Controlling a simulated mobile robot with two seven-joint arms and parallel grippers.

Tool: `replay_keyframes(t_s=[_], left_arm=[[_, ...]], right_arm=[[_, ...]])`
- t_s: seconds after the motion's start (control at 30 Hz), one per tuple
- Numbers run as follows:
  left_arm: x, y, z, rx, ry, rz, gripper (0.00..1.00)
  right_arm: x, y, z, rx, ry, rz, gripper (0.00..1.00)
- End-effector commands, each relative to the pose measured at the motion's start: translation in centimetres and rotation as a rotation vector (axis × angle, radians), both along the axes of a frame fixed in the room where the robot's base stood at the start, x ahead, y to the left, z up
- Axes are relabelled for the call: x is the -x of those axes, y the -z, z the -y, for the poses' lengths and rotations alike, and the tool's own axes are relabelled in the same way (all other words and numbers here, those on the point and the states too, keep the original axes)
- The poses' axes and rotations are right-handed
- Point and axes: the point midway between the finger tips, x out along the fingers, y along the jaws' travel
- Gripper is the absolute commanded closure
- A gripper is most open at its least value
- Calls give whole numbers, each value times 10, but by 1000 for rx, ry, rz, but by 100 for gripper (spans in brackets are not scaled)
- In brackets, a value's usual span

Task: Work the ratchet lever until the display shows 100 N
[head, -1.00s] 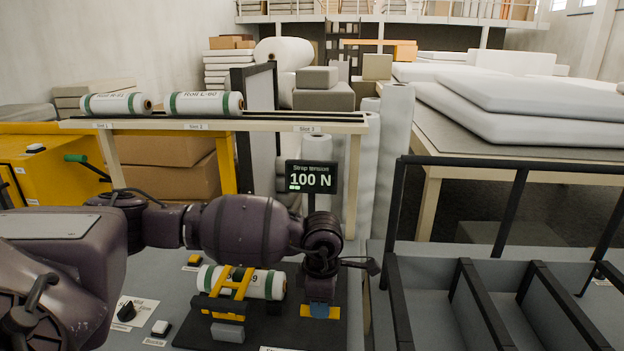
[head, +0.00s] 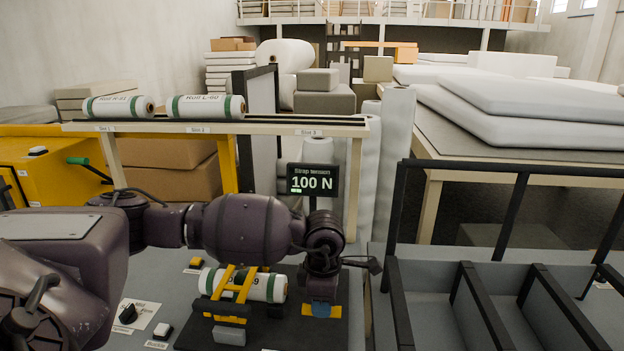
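The display (head: 312,181) is a dark panel headed "Strap tension" and reads 100 N in white, with a short green bar below. A white roll with green bands (head: 263,287) lies on the dark fixture (head: 270,335), with yellow straps (head: 225,284) across it. My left gripper (head: 321,300) points down at the right end of the fixture, by a blue and yellow part (head: 322,310). The ratchet lever cannot be made out clearly there. The fingertips are too small and hidden to tell open from shut. My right gripper is not in view.
Two labelled rolls, one on the left (head: 118,106) and one beside it (head: 206,106), lie on the rack (head: 280,127) behind. A yellow machine (head: 45,170) stands at left. A dark-framed bin with compartments (head: 490,300) stands at right.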

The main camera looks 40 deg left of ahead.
Motion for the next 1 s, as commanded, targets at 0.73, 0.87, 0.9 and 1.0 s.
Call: replay_keyframes(t_s=[0.73, 0.87, 0.9, 1.0], left_arm=[[-13, -54, -8, 0, -1, 0, 72], [-15, -63, -10, 0, -2, 1, 72], [-16, -65, -10, 0, -2, 1, 72], [-18, -72, -11, 0, -1, 1, 72]], right_arm=[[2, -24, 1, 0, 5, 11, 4], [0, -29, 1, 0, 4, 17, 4], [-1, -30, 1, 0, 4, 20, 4], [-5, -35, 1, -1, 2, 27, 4]])
